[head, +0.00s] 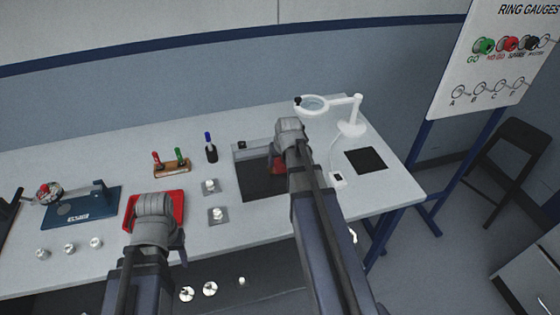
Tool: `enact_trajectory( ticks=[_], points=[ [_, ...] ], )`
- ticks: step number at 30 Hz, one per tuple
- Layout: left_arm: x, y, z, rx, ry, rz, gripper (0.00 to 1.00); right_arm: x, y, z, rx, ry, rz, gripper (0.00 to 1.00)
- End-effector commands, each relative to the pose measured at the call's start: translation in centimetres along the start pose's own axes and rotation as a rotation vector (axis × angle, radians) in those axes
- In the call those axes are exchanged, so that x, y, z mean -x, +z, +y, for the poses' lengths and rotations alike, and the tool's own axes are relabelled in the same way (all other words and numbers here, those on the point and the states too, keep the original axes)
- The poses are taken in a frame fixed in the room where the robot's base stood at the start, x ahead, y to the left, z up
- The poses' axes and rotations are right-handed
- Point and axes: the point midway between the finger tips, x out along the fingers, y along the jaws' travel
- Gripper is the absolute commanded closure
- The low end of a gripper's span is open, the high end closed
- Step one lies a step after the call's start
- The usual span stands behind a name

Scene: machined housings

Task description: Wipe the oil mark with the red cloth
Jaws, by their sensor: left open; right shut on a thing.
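The red cloth (276,167) shows as a small red patch beneath my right gripper (281,158), at the dark mat (262,187) in the middle of the table. My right gripper is shut on the cloth; its arm covers the right part of the mat. Whether the cloth touches the mat cannot be told. No oil mark can be made out; one could be hidden under the cloth or arm. My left gripper (155,207) is open, over a red tray (132,208) at the table's left; its fingers are mostly hidden by the wrist.
Two small metal parts on grey plates (218,216) stand left of the mat. Behind them are a wooden holder (172,169) with gauges and a dark bottle (211,153). A white magnifier lamp (352,128) and black pad (366,160) are at right. A blue-based instrument (80,211) is far left.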

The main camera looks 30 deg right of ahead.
Motion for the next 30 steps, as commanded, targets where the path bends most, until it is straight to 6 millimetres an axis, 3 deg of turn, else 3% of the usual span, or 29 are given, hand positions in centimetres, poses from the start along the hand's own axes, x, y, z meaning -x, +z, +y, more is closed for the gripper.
enact_trajectory(
  ticks=[1, 12, 23, 30],
  points=[
    [1.1, 0.1, -0.1, 0.000, 0.000, 0.000, 0.50, 1.0, -0.4, 0.0, 0.000, 0.000, 0.000, 0.81],
    [4.4, 0.3, -0.4, 0.000, 0.000, 0.000, 0.50, 4.1, -1.7, 0.0, 0.000, 0.000, 0.000, 0.81],
    [4.5, 0.3, -0.4, 0.000, 0.000, 0.000, 0.50, 4.2, -1.7, 0.0, 0.000, 0.000, 0.000, 0.81],
    [5.9, 0.3, -0.6, 0.000, 0.000, 0.000, 0.50, 5.5, -2.3, 0.0, 0.000, 0.000, 0.000, 0.81]
  ],
)
